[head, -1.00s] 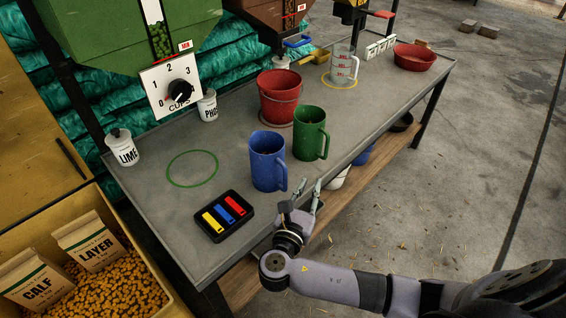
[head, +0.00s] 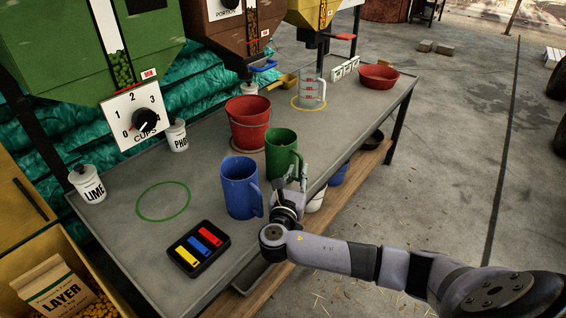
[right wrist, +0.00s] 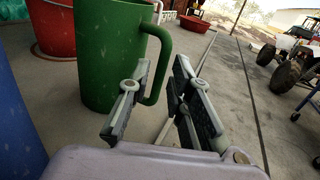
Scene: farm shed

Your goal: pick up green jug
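The green jug (head: 281,148) stands upright on the grey bench, just right of the blue jug (head: 239,187). My right gripper (head: 292,174) is at the bench's front edge, close to the green jug's handle side. In the right wrist view the green jug (right wrist: 105,55) is large, and its handle reaches into the gap between the parted fingers of the gripper (right wrist: 158,90). The gripper is open and holds nothing; I cannot tell whether a finger touches the handle. My left gripper is out of view.
A red bucket (head: 247,125) stands behind the two jugs. A clear measuring jug (head: 312,91) and a red bowl (head: 378,78) are farther back. A black tray with coloured bars (head: 199,248) lies front left. Bare bench (head: 160,165) surrounds the green ring.

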